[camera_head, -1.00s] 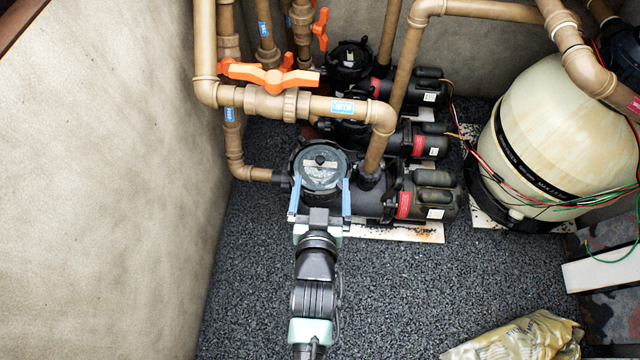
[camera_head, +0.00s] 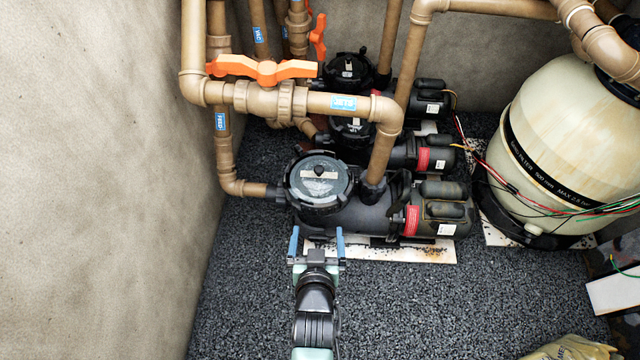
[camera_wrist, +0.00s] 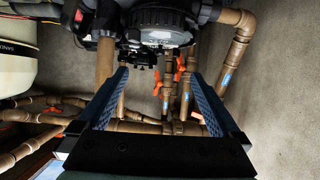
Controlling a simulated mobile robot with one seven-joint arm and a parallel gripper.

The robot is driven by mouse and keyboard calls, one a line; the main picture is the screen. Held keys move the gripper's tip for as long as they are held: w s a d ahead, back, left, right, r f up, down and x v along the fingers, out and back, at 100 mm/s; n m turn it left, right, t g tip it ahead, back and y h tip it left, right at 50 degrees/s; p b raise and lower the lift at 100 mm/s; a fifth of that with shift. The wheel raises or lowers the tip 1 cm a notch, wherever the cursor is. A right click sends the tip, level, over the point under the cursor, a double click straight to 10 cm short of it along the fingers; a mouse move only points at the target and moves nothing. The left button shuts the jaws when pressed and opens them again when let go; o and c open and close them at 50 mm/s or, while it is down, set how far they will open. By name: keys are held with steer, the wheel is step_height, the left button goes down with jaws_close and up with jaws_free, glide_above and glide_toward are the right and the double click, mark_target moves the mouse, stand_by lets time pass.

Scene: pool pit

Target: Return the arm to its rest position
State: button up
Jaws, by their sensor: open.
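My gripper (camera_head: 317,243) is open and empty, with its two blue fingers spread apart. In the head view it is over the gravel, just in front of the nearest pump's round lid (camera_head: 320,183). Nothing is between the fingers. In the wrist view the two fingers (camera_wrist: 162,95) stand wide apart, and the pump lid (camera_wrist: 160,38) is beyond them at the top. The lid sits on the pump's strainer housing. The nearest pump (camera_head: 400,215) lies on a pale base slab.
Brown pipes with an orange valve handle (camera_head: 262,70) rise behind the pump. A cream filter tank (camera_head: 565,140) with loose wires stands at the right. A beige wall (camera_head: 90,170) closes the left side. A bag (camera_head: 572,350) lies at the front right. The gravel (camera_head: 430,310) in between is clear.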

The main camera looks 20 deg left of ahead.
steer(key=shift+w+a+f+b, duration=0.2)
steer(key=shift+w+f+b, duration=0.1)
steer(key=shift+w, duration=0.3)
steer(key=shift+r, duration=0.1)
steer(key=p+v, duration=0.8)
steer(key=v, duration=0.2)
stand_by(0.3)
